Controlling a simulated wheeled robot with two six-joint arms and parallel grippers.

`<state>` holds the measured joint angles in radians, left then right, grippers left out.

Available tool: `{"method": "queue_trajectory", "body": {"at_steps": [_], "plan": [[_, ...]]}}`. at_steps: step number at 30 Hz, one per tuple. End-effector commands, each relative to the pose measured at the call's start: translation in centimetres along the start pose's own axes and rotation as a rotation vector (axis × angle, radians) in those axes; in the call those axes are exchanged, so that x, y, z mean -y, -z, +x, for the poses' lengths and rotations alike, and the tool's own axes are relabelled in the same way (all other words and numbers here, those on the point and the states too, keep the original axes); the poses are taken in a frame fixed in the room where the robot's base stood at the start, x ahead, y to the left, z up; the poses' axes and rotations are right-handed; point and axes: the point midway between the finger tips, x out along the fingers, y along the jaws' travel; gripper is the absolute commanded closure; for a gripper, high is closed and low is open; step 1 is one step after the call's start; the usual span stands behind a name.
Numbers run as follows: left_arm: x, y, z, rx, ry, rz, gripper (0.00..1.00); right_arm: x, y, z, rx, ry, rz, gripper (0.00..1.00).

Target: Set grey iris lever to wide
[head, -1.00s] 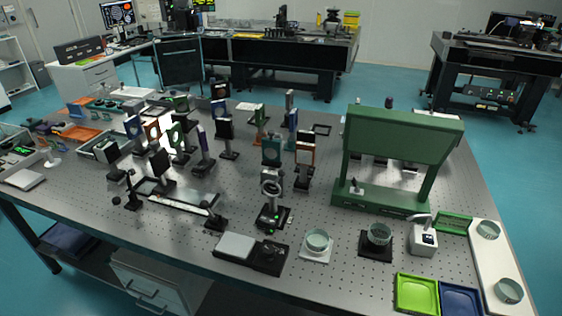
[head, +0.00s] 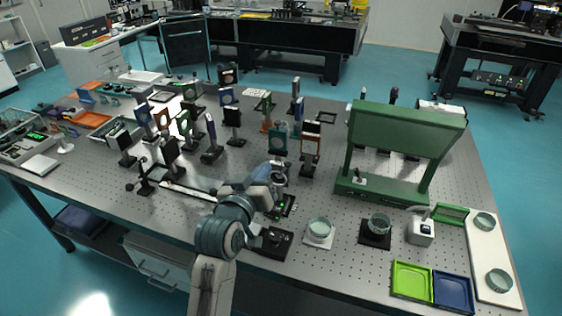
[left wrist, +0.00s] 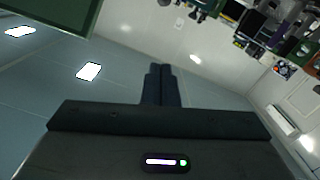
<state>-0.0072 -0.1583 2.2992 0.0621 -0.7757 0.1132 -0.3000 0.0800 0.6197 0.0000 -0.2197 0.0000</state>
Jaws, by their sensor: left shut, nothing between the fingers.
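My left arm reaches in from the bottom of the head view, and its gripper (head: 279,176) is at the iris mount in the middle front of the table. The dark base of that iris mount (head: 287,206), with small green marks, shows beside my arm. My arm and gripper hide most of its ring, and I cannot make out the grey lever or whether I touch it. In the left wrist view the two dark fingers (left wrist: 160,86) are together, with nothing between them. My right gripper is not in view.
Several optic mounts stand left of and behind the iris. A teal-and-black mount (head: 279,140) and an orange-framed mount (head: 310,146) are close behind. A green frame stand (head: 405,140) rises at the right. Glass dishes (head: 319,232) and green and blue trays (head: 412,280) sit in front.

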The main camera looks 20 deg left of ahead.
Motion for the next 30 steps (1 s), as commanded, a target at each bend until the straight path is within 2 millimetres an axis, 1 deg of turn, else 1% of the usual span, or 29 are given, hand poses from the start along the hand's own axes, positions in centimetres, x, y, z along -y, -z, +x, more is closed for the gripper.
{"method": "queue_trajectory", "body": {"at_steps": [1, 12, 13, 15, 18, 23, 30], "plan": [[-0.1, 0.3, 1.0, 0.0, 0.0, 0.002, 1.0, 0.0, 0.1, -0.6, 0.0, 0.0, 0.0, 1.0], [-0.1, 0.3, 8.7, 0.003, 0.001, 0.003, 1.0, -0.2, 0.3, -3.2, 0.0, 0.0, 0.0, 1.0], [0.0, -0.7, 8.7, 0.009, 0.002, 0.0, 1.0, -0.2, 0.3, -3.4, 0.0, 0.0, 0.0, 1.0], [0.0, -1.9, 8.8, 0.009, 0.002, -0.002, 1.0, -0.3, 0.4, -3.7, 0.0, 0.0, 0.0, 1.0], [0.0, -2.9, 9.1, 0.007, 0.002, 0.0, 1.0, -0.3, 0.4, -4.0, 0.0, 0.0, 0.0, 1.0], [0.1, -3.9, 9.2, 0.005, 0.002, 0.001, 1.0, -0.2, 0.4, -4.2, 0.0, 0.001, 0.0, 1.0], [0.1, -4.0, 9.2, 0.003, 0.001, 0.001, 1.0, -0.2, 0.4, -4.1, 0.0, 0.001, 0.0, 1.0]]}}
